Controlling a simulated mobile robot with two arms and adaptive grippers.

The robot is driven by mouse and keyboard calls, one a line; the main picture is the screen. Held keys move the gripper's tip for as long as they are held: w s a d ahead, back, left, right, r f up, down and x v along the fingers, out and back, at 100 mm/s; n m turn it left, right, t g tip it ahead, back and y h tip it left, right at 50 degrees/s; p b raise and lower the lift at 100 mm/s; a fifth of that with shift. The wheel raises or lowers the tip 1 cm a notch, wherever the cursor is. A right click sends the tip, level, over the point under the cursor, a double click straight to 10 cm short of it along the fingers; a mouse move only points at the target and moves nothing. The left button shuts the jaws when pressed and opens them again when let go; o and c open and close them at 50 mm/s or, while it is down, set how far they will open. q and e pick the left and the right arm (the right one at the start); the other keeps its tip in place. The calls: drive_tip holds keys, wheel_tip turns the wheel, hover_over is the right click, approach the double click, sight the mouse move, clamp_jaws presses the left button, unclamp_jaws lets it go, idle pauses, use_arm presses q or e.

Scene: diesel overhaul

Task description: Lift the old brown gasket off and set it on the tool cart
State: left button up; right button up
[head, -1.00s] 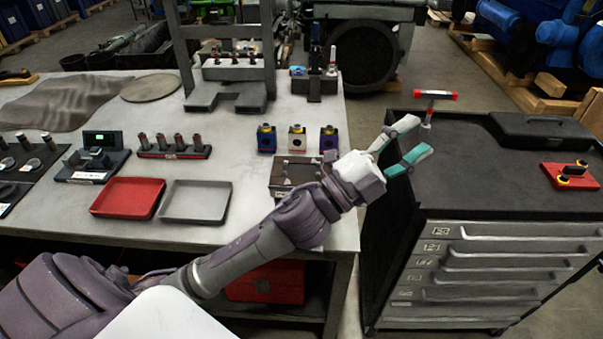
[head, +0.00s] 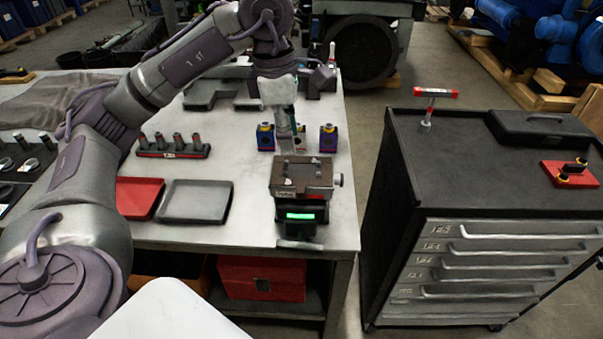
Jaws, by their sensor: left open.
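The brown gasket (head: 312,172) lies flat on top of a small block (head: 316,190) near the front right of the workbench. My left gripper (head: 287,132) points down just behind and above the gasket's far edge. It is open and seen nearly side-on, so the gap between its fingers is hard to see. I cannot tell whether a fingertip touches the gasket. The tool cart (head: 460,180) stands to the right of the bench, with bare dark room on its top. My right gripper is not in view.
On the cart top are a red T-handled tool (head: 428,100), a black case (head: 545,128) and a red tray (head: 570,174). A floor gap separates bench and cart.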

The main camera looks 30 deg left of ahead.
use_arm(q)
drive_tip(key=p, duration=0.2)
hover_over(301, 190)
drive_tip(key=a, duration=0.1)
drive_tip(key=f, duration=0.7)
drive_tip(key=shift+s+a+f, duration=0.1)
drive_tip(key=shift+s+f, duration=0.1)
drive_tip(key=shift+f, duration=0.35)
drive_tip(key=f+p, duration=0.1)
drive_tip(key=d+f+p, duration=0.1)
drive_tip(key=f, duration=0.1)
drive_tip(key=shift+f, duration=0.3)
drive_tip(key=shift+w+f, duration=0.15)
drive_tip(key=shift+f, duration=0.45)
clamp_jaws()
